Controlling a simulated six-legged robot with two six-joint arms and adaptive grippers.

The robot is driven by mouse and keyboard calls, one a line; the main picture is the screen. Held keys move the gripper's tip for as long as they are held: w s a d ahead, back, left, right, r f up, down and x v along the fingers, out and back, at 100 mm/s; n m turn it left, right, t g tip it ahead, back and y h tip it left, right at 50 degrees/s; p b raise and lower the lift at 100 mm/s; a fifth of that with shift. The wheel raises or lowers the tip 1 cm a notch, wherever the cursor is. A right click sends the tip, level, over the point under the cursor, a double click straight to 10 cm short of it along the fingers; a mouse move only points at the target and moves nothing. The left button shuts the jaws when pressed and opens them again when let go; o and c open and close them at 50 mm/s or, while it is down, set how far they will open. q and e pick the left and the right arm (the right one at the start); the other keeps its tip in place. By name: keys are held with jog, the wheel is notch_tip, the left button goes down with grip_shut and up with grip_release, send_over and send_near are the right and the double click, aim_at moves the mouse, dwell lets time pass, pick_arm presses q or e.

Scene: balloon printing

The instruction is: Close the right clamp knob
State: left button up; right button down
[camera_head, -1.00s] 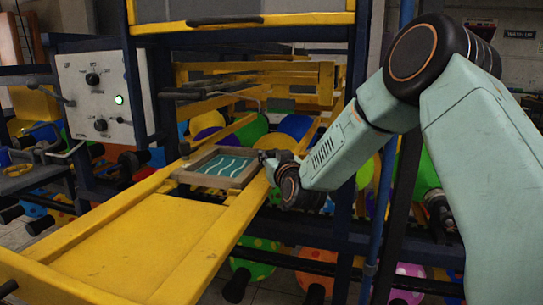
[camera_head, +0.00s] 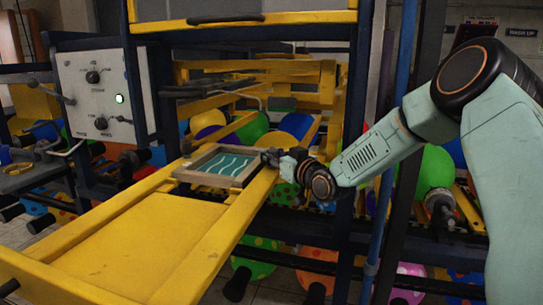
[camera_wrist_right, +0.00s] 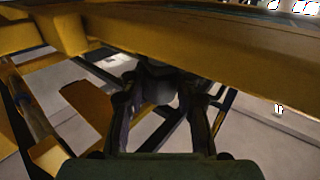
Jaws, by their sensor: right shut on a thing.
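A wooden screen frame (camera_head: 243,181) with a teal, white-waved panel (camera_head: 227,163) lies on the yellow rail table (camera_head: 150,245). My right gripper (camera_head: 272,157) is at the frame's right corner, at the yellow rail. The right clamp knob itself is hidden by the gripper in the head view. In the right wrist view, my right gripper (camera_wrist_right: 163,103) has its two fingers on either side of a dark knob-like thing (camera_wrist_right: 160,82) under a yellow beam, and is shut on it. The knob's turn cannot be read. My left gripper is not in view.
A grey control panel (camera_head: 97,93) with black dials and a green light stands at the left. Yellow beams (camera_head: 290,75) rise behind the frame. A blue post (camera_head: 393,150) stands near my right arm. Balloon-coloured discs fill the racks below.

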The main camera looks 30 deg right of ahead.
aim_at(277, 156)
jog(key=shift+d+r+n+y, duration=0.1)
jog(key=shift+r+n+y, duration=0.25)
jog(key=shift+y, duration=0.25)
jog(key=c, duration=1.4)
grip_release()
jog(key=shift+c, duration=0.2)
jog(key=o, duration=0.4)
jog(key=shift+s, duration=0.25)
jog(key=shift+o, duration=0.3)
jog(key=shift+w+f, duration=0.2)
jog(key=shift+f, duration=0.1)
jog(key=shift+s+d, duration=0.15)
jog(key=shift+s, duration=1.15)
jog(key=shift+s+d, duration=0.1)
jog(key=shift+s, duration=1.2)
jog(key=shift+s+d, duration=0.15)
jog(key=shift+s, duration=1)
